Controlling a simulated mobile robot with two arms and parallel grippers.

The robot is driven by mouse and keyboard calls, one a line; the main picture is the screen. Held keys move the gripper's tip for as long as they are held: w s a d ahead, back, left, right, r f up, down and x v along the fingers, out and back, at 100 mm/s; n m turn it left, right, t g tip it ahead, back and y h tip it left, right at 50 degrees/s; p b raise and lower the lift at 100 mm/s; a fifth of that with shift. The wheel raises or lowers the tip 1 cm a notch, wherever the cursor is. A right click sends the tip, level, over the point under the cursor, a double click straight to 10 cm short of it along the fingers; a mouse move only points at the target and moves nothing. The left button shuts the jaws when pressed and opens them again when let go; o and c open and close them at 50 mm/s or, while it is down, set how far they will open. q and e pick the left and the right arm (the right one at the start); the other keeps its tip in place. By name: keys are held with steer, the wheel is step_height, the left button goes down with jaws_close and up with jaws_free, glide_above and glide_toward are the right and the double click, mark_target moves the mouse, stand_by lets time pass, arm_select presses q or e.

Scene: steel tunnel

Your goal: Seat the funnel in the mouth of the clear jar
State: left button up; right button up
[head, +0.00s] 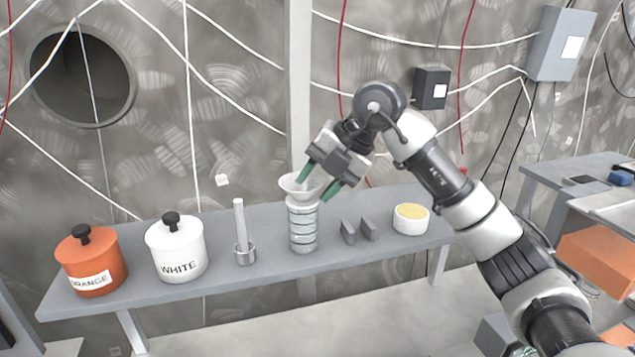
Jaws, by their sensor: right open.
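The clear jar (303,230), ringed with dark bands, stands upright on the grey bench. The pale funnel (294,186) is at the top of the jar, wide end up, and looks upright in its mouth. Whether its stem is fully down inside cannot be made out. My right gripper (319,187) is open, with green-tipped fingers. One finger overlaps the funnel's rim in the picture and the other is to the right of it, beside the jar's top. Whether a finger touches the funnel is unclear. My left gripper is not in view.
On the bench (215,280) are an orange lidded pot (85,255), a white lidded pot (175,243), a rod in a small cup (244,255), two grey upright plates (348,231) and a white bowl of yellow stuff (410,224). Bare bench lies along the front edge.

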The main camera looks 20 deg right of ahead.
steer(key=b+v, duration=0.2)
steer(key=v, duration=0.8)
steer(key=shift+r, duration=0.2)
steer(key=shift+s+d+r, duration=0.1)
